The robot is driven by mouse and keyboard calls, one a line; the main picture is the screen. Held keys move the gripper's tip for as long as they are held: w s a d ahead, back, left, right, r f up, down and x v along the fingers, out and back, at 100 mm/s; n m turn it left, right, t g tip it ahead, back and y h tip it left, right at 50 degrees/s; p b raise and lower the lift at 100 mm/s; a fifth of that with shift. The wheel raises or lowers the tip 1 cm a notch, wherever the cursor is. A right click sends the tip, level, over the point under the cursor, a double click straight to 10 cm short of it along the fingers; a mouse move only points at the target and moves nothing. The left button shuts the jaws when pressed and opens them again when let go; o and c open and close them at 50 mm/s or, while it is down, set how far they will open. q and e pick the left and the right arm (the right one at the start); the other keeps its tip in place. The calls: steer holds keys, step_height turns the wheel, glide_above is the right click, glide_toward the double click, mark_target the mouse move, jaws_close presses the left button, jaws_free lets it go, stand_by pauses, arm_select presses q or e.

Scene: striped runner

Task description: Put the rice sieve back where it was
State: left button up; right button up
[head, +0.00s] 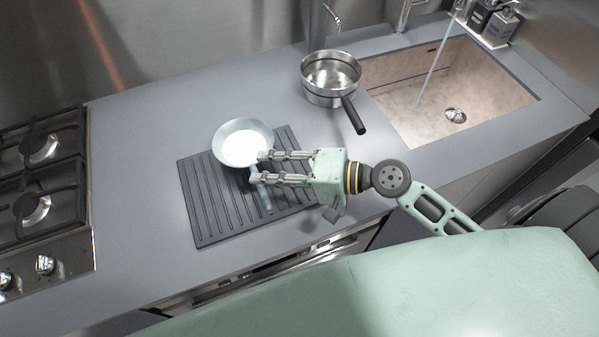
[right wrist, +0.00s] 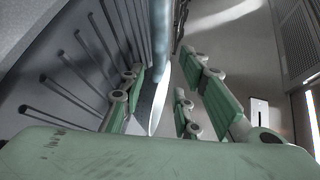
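A shallow, light metal round bowl (head: 243,142), which may be the rice sieve, sits on the back part of the dark ribbed mat (head: 205,208). I cannot make out any mesh or holes. My right gripper (head: 259,167) is at the bowl's near right edge, its fingers spread apart. In the right wrist view the fingers stand open (right wrist: 160,85), with a pale curved edge, probably the bowl's, showing between them. I cannot tell whether any finger touches it. My left gripper is out of view.
A steel pan (head: 322,97) with a black handle (head: 353,115) stands by the sink (head: 400,115), handle toward my right gripper. A gas hob (head: 40,180) is at the left. Clear grey counter (head: 140,160) lies between hob and mat.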

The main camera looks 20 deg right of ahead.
steer(key=b+v, duration=0.1)
steer(key=v, duration=0.3)
steer(key=b+v, duration=0.1)
steer(key=v, duration=0.3)
steer(key=shift+s+d+f+b, duration=0.1)
steer(key=shift+s+f+b, duration=0.1)
steer(key=shift+b, duration=0.1)
steer(key=shift+s+d+r, duration=0.4)
steer(key=shift+d, duration=0.2)
